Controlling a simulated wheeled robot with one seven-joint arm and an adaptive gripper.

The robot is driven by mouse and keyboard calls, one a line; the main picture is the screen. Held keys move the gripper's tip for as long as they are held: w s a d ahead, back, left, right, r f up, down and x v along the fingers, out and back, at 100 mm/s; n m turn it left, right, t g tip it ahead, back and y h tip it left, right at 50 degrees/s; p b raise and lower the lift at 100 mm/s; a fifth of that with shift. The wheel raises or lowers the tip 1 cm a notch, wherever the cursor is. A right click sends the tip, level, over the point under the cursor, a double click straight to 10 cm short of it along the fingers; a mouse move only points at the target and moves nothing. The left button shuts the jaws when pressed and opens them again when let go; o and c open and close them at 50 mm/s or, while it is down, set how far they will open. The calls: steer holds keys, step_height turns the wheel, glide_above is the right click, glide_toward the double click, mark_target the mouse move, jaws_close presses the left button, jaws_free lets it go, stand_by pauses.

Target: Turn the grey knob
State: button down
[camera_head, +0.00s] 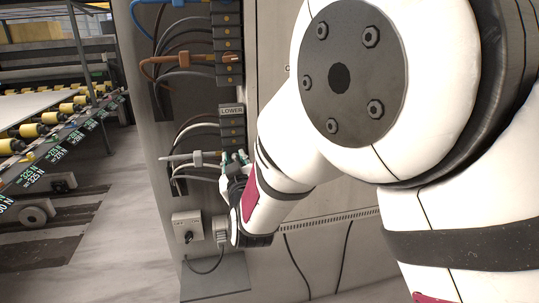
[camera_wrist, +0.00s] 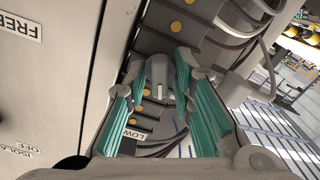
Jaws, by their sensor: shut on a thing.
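The grey knob (camera_wrist: 158,72) shows in the wrist view, with a pale mark on the side facing me. The knob itself cannot be made out there, hidden by my fingers and wrist.
Cables with grey connectors (camera_head: 197,159) run into the modules just left of my gripper. A small box with a black switch (camera_head: 188,229) is mounted lower on the cabinet. An orange cable (camera_head: 190,60) plugs in above. A roller conveyor (camera_head: 50,125) stands at the left.

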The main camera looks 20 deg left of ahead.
steer(key=n+p, duration=0.2)
steer(key=n, duration=0.1)
steer(key=shift+s+n, duration=0.15)
steer(key=shift+n, duration=0.25)
steer(key=n+p, duration=0.1)
steer(key=n, duration=0.1)
steer(key=n+p, duration=0.1)
steer(key=n, duration=0.1)
steer(key=shift+a+f+p, duration=0.1)
steer(key=shift+f+p, duration=0.1)
steer(key=shift+p, duration=0.15)
steer(key=shift+n, duration=0.3)
steer(key=c, duration=1.7)
jaws_free()
steer(key=shift+o, duration=0.2)
steer(key=v, duration=1.2)
